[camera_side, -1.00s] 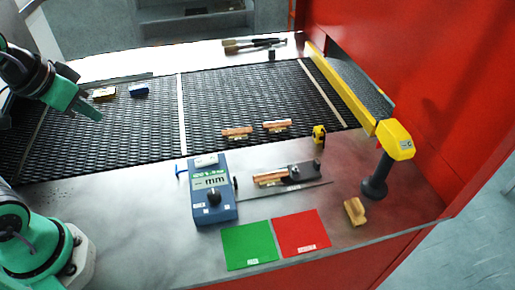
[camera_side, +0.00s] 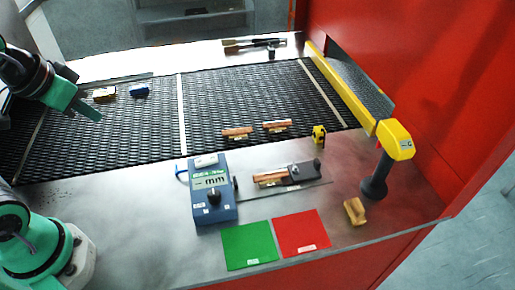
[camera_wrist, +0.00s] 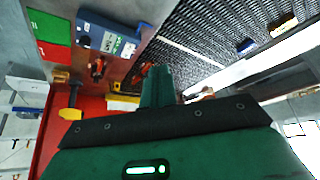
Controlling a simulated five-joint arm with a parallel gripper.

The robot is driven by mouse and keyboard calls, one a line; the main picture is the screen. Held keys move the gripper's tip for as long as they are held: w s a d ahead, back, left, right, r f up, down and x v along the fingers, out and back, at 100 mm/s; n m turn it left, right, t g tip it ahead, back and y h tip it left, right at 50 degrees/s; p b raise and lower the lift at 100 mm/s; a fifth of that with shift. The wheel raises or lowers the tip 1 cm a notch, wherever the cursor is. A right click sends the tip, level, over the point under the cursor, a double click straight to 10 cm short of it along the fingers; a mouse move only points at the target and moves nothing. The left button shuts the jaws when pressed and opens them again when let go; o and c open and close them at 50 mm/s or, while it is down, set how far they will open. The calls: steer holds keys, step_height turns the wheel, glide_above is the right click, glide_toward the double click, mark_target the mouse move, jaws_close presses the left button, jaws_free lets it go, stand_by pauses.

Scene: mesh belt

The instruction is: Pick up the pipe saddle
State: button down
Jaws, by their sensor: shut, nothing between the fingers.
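Two copper-coloured pieces with pale tags lie apart on the mesh belt, one on the left (camera_side: 237,132) and one on the right (camera_side: 277,124). A similar copper-coloured piece (camera_side: 270,178) lies in a dark holder on the metal front ledge. I cannot tell for sure which of these is the pipe saddle. My gripper (camera_side: 90,110) is shut and empty above the left part of the belt, well left of and apart from all three. In the wrist view my gripper (camera_wrist: 158,80) shows as green fingers together, covering part of the scene behind.
A blue measuring device (camera_side: 212,190) stands on the ledge beside a green card (camera_side: 248,246) and a red card (camera_side: 300,233). A yellow-headed scanner (camera_side: 395,140) stands at the right. A blue block (camera_side: 139,90) and a tan block (camera_side: 104,95) lie on the belt near my gripper.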

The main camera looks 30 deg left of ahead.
steer(key=c, duration=2.2)
jaws_free()
steer(key=c, duration=1.2)
jaws_free()
steer(key=shift+w, duration=0.1)
